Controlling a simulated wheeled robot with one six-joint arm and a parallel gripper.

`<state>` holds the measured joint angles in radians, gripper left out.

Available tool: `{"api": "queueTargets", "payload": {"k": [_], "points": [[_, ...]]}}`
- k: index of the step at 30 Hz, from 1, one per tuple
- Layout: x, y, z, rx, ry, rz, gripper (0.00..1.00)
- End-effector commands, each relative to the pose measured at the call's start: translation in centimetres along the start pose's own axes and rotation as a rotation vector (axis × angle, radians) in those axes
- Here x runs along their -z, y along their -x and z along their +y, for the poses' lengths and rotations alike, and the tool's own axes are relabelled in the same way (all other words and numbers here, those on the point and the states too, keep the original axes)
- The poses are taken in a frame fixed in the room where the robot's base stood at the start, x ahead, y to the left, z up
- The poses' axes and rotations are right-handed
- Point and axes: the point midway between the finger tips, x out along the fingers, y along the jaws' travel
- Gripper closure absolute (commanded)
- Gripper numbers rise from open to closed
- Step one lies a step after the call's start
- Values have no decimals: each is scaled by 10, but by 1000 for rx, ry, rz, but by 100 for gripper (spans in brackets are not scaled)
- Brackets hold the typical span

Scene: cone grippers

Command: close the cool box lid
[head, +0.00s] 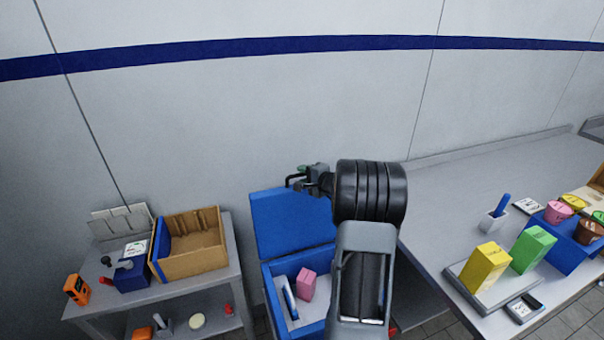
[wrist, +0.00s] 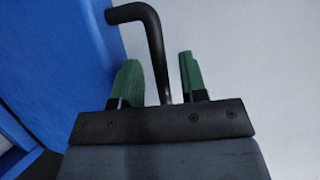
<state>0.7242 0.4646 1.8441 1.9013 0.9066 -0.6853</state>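The blue cool box (head: 262,285) stands open on the floor between the two tables. Its blue lid (head: 285,225) stands raised at the back, and it fills the left of the wrist view (wrist: 55,75). A black bent handle (wrist: 150,35) sticks out from the lid's edge. My gripper (head: 308,176) is at the lid's top right edge. In the wrist view, its two green fingertips (wrist: 160,85) stand apart on either side of the handle, with gaps visible on both sides. My arm hides the right part of the box.
Inside the box are a pink carton (head: 306,284) and a blue-and-white item (head: 290,299). A low grey table (head: 215,285) at left holds a wooden crate (head: 192,247). A long grey table (head: 440,200) at right carries yellow and green cartons. The wall is close behind the lid.

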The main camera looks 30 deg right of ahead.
Motion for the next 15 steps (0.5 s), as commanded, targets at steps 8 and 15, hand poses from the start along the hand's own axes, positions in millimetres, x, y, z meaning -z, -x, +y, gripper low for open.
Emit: {"api": "queueTargets", "payload": {"k": [8, 15], "points": [[-1, -12, 0, -1, 1, -2, 61], [-1, -12, 1, -1, 1, -1, 61]]}}
